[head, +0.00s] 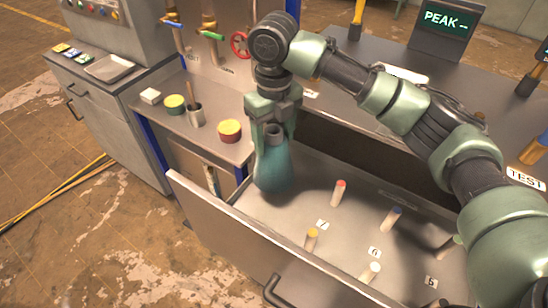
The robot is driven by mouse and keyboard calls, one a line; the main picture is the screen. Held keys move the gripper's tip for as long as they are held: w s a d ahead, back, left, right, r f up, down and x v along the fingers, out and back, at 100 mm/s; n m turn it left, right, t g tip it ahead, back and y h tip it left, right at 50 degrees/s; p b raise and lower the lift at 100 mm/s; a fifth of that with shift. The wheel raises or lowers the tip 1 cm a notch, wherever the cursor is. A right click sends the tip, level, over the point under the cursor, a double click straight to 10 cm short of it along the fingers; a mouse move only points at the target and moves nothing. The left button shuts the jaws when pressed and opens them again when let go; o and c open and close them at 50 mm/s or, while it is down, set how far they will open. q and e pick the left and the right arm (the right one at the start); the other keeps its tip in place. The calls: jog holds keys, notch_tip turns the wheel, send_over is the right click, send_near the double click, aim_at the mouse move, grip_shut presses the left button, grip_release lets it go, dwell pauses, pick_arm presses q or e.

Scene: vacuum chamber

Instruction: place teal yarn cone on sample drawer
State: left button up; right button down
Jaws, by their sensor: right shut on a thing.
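The teal yarn cone (273,168) hangs below my right gripper (274,128), which is shut on its top and partly hides it. The cone is upright, its wide end down, at the left end of the open sample drawer (298,208). I cannot tell whether its base touches the drawer floor. The drawer is pulled out, with a tall front panel (240,240). My left gripper does not show in the head view.
A red-and-yellow tin (229,131) and a cup (195,116) stand on the left bench. A screen (447,27) stands at the back.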

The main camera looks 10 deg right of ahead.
notch_tip(320, 180, down, 8)
jog(key=p, duration=0.1)
jog(key=shift+r, duration=0.2)
jog(key=shift+c, duration=1.6)
grip_release()
jog(key=shift+s+f, duration=0.1)
notch_tip(320, 180, up, 12)
jog(key=b, duration=0.3)
